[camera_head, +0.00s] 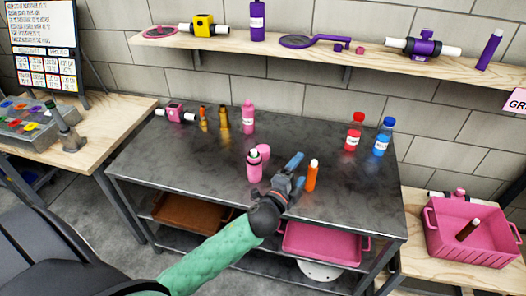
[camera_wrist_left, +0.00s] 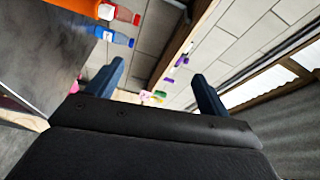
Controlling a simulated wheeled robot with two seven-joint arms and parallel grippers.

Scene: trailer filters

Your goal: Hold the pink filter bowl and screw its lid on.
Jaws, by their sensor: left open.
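A pink container with a dark collar (camera_head: 254,169), which looks like the filter bowl, stands upright on the dark metal table. A small pink rounded piece (camera_head: 263,151) is right behind it; I cannot tell whether it is the lid or whether they touch. My left gripper (camera_head: 296,170) is open, just right of the pink container, its blue fingers pointing away from me. It also shows in the left wrist view (camera_wrist_left: 160,88), with nothing between its fingers. My right gripper is not in view.
An orange cylinder (camera_head: 312,176) stands close right of my left gripper. Red (camera_head: 354,132) and blue (camera_head: 383,138) bottles stand at the back right. A pink bottle (camera_head: 248,118) and pink pipe fitting (camera_head: 174,112) are at the back. The table's left front is clear.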

